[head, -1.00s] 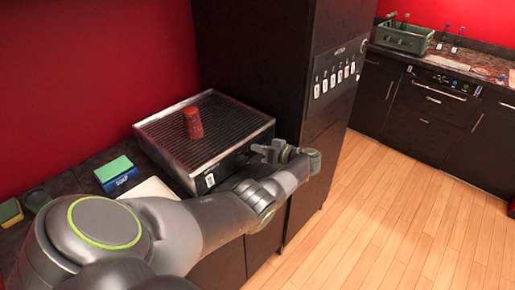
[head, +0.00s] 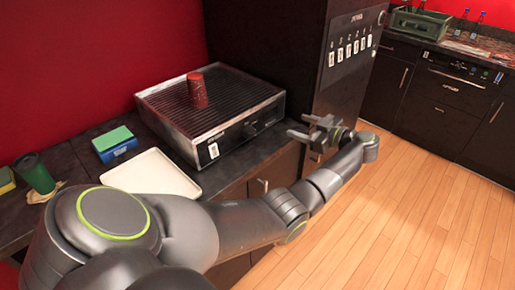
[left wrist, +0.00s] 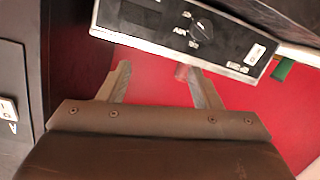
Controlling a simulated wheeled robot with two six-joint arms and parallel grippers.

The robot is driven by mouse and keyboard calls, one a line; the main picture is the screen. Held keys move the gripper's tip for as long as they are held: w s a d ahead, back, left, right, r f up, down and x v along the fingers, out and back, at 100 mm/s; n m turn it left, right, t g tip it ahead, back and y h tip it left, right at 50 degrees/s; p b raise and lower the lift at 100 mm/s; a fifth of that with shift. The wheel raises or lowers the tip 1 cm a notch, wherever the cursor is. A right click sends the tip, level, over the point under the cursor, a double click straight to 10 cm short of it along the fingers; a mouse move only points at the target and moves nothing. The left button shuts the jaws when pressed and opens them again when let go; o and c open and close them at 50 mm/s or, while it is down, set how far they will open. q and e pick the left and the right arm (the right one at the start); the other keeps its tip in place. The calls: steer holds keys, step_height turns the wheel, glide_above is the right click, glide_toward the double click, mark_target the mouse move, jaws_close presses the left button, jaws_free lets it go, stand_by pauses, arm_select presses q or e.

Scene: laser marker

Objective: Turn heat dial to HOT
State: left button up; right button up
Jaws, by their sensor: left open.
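A grill-topped appliance (head: 180,135) with a ridged top sits on the dark counter in the head view. The small dark dial (head: 248,130) is on its front panel. In the left wrist view the round black dial (left wrist: 201,29) shows on the panel with light markings around it, too blurred to read its setting. My left gripper (head: 304,130) is open and empty, out to the right of the appliance front and apart from the dial. In the left wrist view its two fingers (left wrist: 156,73) are spread below the panel. My right gripper is not in view.
A red can (head: 197,91) stands on the grill top. A green-and-blue sponge or box (head: 114,146), a white tray (head: 153,174) and a dark green cup (head: 35,174) are on the counter. A tall dark cabinet (head: 270,45) stands behind.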

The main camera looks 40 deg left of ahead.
arm_select(q)
step_height(320, 180, down, 3)
steer(key=d+n+t+y+b, duration=0.1)
steer(key=d+n+b, duration=0.1)
steer(key=n+b, duration=1)
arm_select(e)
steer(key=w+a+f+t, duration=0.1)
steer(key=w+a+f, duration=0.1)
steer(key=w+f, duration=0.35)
arm_select(q)
steer(key=n+y+b, duration=0.1)
steer(key=n+b, duration=1.6)
steer(key=b, duration=0.2)
glide_toward(254, 134)
steer(key=a, duration=0.8)
steer(key=shift+w+a+b, duration=0.2)
steer(key=shift+w+b, duration=0.1)
steer(key=shift+b, duration=0.05)
steer(key=shift+w+a, duration=0.1)
steer(key=shift+a, duration=0.5)
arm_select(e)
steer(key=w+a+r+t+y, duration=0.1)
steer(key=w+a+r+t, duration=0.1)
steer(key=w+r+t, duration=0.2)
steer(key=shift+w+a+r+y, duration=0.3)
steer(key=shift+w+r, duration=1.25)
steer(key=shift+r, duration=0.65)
arm_select(q)
steer(key=shift+c, duration=0.5)
